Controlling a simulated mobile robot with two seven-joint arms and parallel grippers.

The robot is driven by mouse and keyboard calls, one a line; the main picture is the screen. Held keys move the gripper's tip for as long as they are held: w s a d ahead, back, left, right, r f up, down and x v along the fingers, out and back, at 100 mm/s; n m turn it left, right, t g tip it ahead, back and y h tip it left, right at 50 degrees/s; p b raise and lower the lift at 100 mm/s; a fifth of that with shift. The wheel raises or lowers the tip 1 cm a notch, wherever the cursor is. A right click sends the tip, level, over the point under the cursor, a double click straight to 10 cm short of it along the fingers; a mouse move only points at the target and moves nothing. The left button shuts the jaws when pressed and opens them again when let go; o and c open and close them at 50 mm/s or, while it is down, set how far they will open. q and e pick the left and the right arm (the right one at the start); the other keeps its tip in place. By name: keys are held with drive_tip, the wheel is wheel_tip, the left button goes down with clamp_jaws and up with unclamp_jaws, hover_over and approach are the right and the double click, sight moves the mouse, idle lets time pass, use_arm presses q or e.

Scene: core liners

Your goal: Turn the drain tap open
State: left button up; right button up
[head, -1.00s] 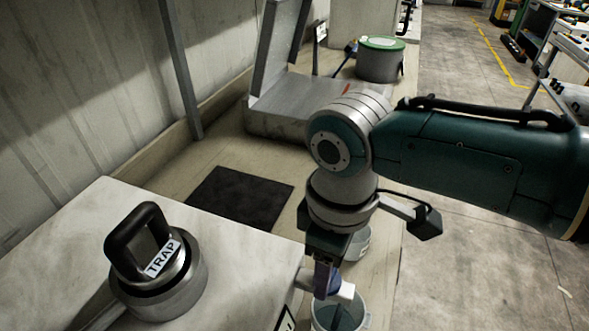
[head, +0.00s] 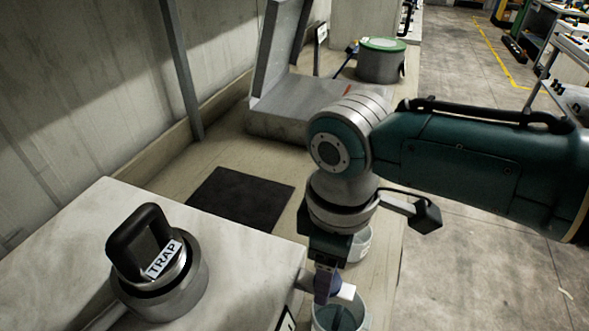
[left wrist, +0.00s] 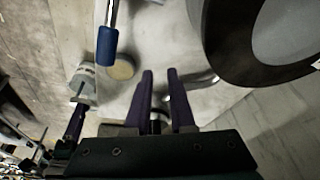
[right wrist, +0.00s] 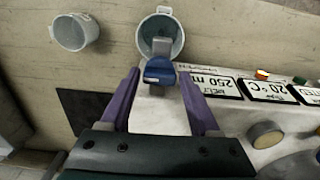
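The drain tap's blue handle (right wrist: 159,71) shows in the right wrist view, in front of a pale cup (right wrist: 145,34). My right gripper (right wrist: 159,74) is open, with a fingertip on each side of the handle and visible gaps. In the head view my right gripper (head: 326,284) points down at the white tap spout (head: 346,292), above the cup (head: 354,316); the fingers partly hide the tap. My left gripper (left wrist: 159,74) is outside the head view. In the left wrist view its fingers are a little apart, with nothing visibly held between the tips.
A TRAP knob (head: 150,262) stands on the white-topped unit at the lower left. A second cup (right wrist: 76,32) stands on the bench near the tap. A dark mat (head: 240,198) lies beyond the unit. A blue-handled lever (left wrist: 107,45) shows near my left gripper.

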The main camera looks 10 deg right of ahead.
wheel_tip(320, 180, up, 10)
drive_tip(key=p, duration=0.1)
idle(0.5)
drive_tip(key=s+a+f+m+t+y, duration=0.1)
drive_tip(key=s+a+f+m+y, duration=0.15)
drive_tip(key=s, duration=0.55)
drive_tip(key=s+d+r+m+t+h, duration=0.2)
drive_tip(key=s+d+r+m+t, duration=0.1)
drive_tip(key=s+d+m, duration=0.6)
wheel_tip(320, 180, up, 27)
drive_tip(key=d+n+p, duration=0.1)
drive_tip(key=n+p, duration=0.1)
drive_tip(key=p, duration=2.5)
drive_tip(key=shift+w+d, duration=0.25)
drive_tip(key=shift+w, duration=0.15)
